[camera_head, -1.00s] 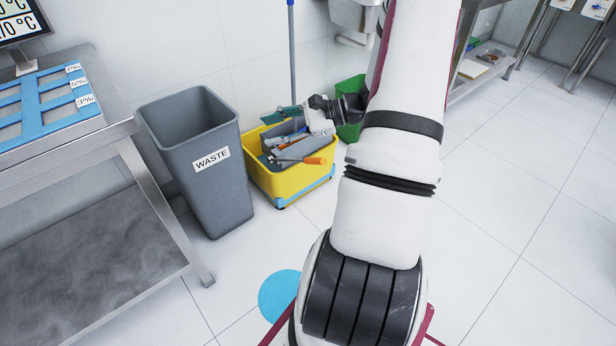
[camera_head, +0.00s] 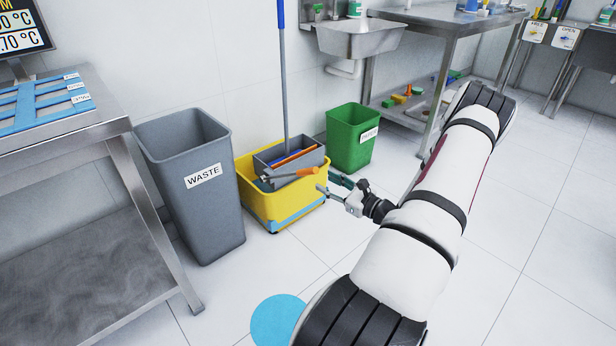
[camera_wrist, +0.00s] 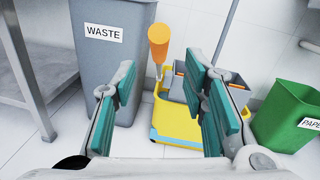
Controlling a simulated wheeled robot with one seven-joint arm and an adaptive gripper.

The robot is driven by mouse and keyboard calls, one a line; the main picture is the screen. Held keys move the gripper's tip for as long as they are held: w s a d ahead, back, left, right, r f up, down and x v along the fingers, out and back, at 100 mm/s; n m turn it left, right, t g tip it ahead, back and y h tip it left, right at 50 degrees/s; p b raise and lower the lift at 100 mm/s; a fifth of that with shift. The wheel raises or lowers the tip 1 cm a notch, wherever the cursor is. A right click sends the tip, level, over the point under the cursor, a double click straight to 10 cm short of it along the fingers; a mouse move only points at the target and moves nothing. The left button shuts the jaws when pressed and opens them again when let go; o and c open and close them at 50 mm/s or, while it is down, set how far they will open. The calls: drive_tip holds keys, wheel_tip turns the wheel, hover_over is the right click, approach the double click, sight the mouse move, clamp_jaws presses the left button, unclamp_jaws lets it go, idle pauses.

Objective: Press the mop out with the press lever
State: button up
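The yellow mop bucket (camera_head: 248,200) stands on the floor, with the grey wringer (camera_head: 262,167) on top. The press lever (camera_head: 283,178) sticks out to the right over the bucket and ends in an orange handle (camera_head: 305,172). The mop's blue and grey pole (camera_head: 284,85) rises from the wringer; its head is hidden. My gripper (camera_head: 328,184) is just right of the bucket, near the handle. In the wrist view the gripper (camera_wrist: 168,92) is open and empty, its teal pads apart. The orange handle (camera_wrist: 158,42) shows beyond the gap between them, apart from both.
A grey waste bin (camera_head: 195,215) stands left of the bucket, beside a steel table (camera_head: 75,140). A green bin (camera_head: 352,150) stands close behind my gripper, on the right. A sink (camera_head: 360,38) hangs on the back wall. The floor in front is clear.

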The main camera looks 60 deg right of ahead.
sight(308, 173)
drive_tip(key=w, duration=0.3)
drive_tip(key=w+b, duration=0.1)
drive_tip(key=w, duration=0.1)
drive_tip(key=w+d+b, duration=0.1)
drive_tip(key=w, duration=0.2)
drive_tip(key=shift+w, duration=0.35)
drive_tip(key=shift+c, duration=0.6)
clamp_jaws()
